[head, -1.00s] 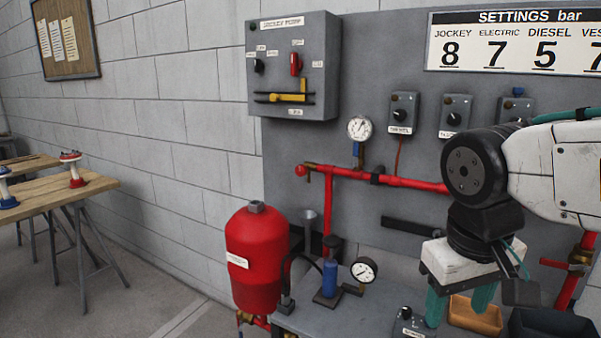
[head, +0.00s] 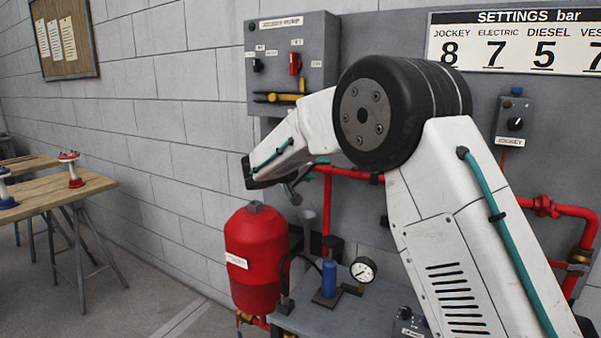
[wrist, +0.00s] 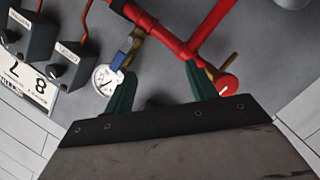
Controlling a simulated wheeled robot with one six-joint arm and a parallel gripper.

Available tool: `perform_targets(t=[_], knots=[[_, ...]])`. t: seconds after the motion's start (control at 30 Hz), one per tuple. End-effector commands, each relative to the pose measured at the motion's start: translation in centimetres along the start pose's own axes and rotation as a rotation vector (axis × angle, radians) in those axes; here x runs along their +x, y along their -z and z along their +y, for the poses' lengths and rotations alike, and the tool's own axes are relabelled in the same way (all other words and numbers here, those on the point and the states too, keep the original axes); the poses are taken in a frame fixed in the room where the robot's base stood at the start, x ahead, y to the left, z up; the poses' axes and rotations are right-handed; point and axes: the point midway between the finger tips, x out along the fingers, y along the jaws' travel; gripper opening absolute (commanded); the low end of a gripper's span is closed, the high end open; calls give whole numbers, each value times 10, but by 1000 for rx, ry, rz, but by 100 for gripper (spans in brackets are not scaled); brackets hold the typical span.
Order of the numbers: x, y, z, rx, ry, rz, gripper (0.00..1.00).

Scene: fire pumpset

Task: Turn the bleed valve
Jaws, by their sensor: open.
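I take the bleed valve (wrist: 228,85) to be the round red knob with a white mark at the end of the red pipe, on a brass fitting. In the wrist view it is just right of my right-hand teal finger. My gripper (wrist: 163,78) is open and empty, its two fingers pointing at the pipe. The knob lies outside the gap between them; I cannot tell whether the finger touches it.
A pressure gauge (wrist: 106,80) with a blue-handled valve (wrist: 118,60) is close to the left-hand finger. The red pipe (wrist: 175,35) runs close ahead. A red tank (head: 257,258), a funnel and a bench (head: 330,322) with another gauge (head: 363,270) are below. A control box (head: 275,75) hangs above.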

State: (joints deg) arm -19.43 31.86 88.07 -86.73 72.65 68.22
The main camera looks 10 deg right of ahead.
Motion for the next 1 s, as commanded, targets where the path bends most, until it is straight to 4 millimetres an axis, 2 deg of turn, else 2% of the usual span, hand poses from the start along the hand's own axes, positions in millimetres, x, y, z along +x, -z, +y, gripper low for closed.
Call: perform_targets(t=[0.03,0.1,0.2,0.3,0.47,0.8,1.0], knots=[[-2,11,-28,7,-9,55,57],[-5,24,-56,28,-19,128,57],[-11,37,-84,51,-25,206,57],[-14,44,-99,66,-27,249,57],[-4,49,-104,73,-29,263,57],[47,62,-101,72,-29,260,57],[59,66,-101,70,-28,261,57]])
